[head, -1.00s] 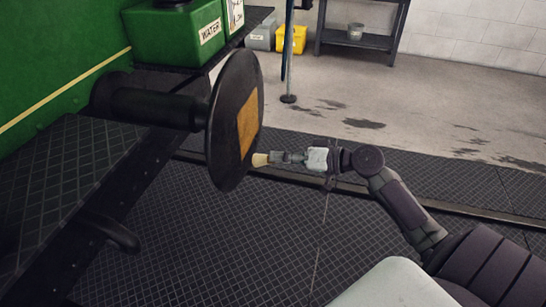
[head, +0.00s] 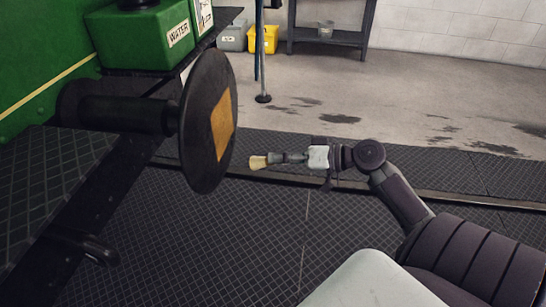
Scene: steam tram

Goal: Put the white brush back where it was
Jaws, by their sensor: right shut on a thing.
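My right gripper (head: 284,158) is shut on the brush and holds it out level, pointing left. The brush's pale tan bristle end (head: 258,162) shows beyond the fingertips; most of its handle is hidden by the gripper. A narrow gap shows in the picture between the bristles and the round black buffer plate (head: 196,150). That plate carries a yellow-orange patch (head: 222,126) on its face. My left gripper is not in view.
The buffer stands out from a dark beam beside the green vehicle side (head: 40,40). A green WATER box (head: 140,38), a yellow bin (head: 264,40), a grey bin (head: 232,39) and a dark shelf (head: 335,36) are behind. The patterned floor is clear.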

